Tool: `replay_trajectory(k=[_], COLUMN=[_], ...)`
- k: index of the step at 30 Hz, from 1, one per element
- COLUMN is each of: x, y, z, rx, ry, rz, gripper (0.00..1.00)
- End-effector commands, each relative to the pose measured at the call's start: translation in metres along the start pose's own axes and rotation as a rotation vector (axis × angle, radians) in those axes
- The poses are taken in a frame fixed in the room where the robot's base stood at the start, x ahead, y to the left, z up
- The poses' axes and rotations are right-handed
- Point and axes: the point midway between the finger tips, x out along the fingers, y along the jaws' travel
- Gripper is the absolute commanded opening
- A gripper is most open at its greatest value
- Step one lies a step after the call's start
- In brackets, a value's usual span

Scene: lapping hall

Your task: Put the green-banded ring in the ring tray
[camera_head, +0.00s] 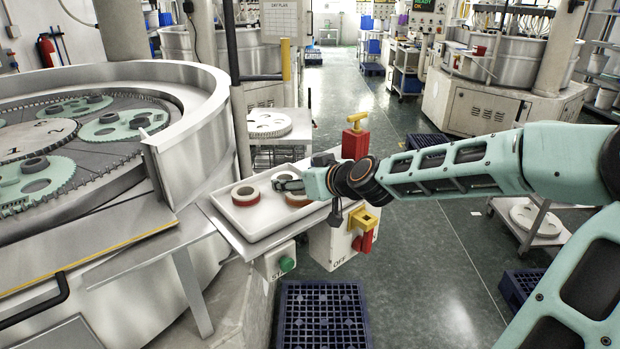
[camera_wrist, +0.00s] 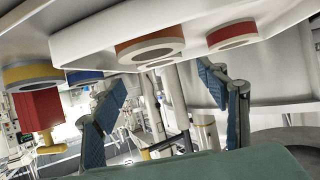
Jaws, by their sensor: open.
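A white tray (camera_head: 262,223) holds a red-banded ring (camera_head: 245,194) and an orange-brown-banded ring (camera_head: 299,202), the latter partly hidden by my gripper (camera_head: 286,184). My gripper is over the tray's right half, open and empty. In the wrist view the scene is inverted, with the fingers (camera_wrist: 160,80) spread apart. Beyond them are the orange-brown ring (camera_wrist: 150,49), the red ring (camera_wrist: 232,36), a yellow-banded ring (camera_wrist: 30,75) and a partly hidden blue-banded one (camera_wrist: 85,76). I cannot make out a green band. Whether the white tray is the ring tray, I cannot tell.
The large lapping machine (camera_head: 190,120) with green toothed carriers (camera_head: 112,125) stands left of the tray. A red block with yellow handle (camera_head: 355,142) and a switch box (camera_head: 333,240) stand close to my wrist. A blue crate (camera_head: 322,315) lies below. Open floor (camera_head: 440,270) is right.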

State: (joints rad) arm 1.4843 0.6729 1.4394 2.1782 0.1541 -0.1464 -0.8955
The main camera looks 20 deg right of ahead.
Motion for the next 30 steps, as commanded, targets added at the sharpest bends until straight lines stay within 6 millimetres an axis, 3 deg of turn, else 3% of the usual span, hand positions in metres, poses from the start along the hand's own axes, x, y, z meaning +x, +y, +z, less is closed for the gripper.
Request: replay_trajectory(k=[15,30], x=[-0.057,-0.065], y=[0.001,0.0], z=[-0.001,0.0], rx=[0.002,0.0], ry=[0.0,0.0], rz=[0.002,0.0], gripper=[0.67,0.67])
